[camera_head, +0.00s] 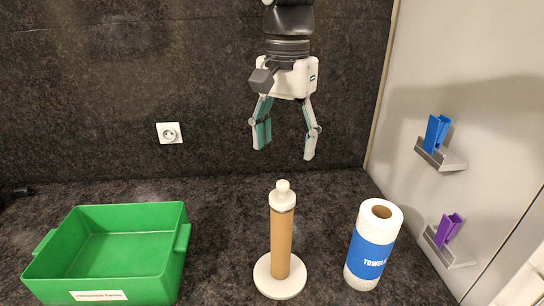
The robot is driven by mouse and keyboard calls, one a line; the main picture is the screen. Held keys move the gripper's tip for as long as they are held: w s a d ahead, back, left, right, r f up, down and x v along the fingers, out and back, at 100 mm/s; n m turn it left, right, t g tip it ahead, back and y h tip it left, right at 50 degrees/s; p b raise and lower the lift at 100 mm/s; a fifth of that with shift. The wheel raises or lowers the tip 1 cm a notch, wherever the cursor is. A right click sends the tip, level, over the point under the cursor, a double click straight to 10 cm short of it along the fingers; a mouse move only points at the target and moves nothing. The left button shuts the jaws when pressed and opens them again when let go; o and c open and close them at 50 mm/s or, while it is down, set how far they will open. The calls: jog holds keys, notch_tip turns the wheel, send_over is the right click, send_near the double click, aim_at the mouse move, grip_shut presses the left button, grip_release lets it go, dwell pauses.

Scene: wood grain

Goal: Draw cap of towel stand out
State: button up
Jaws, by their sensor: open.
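The towel stand (281,245) stands upright on the dark counter, with a brown post and a round white base. Its white cap (283,196) with a rounded knob sits on top of the post. My gripper (285,152) hangs above the stand, pointing down, with its fingers spread apart and nothing between them. In the picture its fingertips are a little above the cap, and the two do not touch. The exact depth between them is hard to tell.
A paper towel roll (373,245) with a blue label stands right of the stand. A green bin (112,252) is at left. Blue (436,134) and purple (447,230) items sit on small holders on the right wall. A socket (169,133) is on the back wall.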

aim_at(283, 182)
notch_tip(283, 182, down, 10)
jog(key=shift+f+p, duration=0.1)
jog(key=shift+p, duration=0.25)
jog(key=c, duration=1.4)
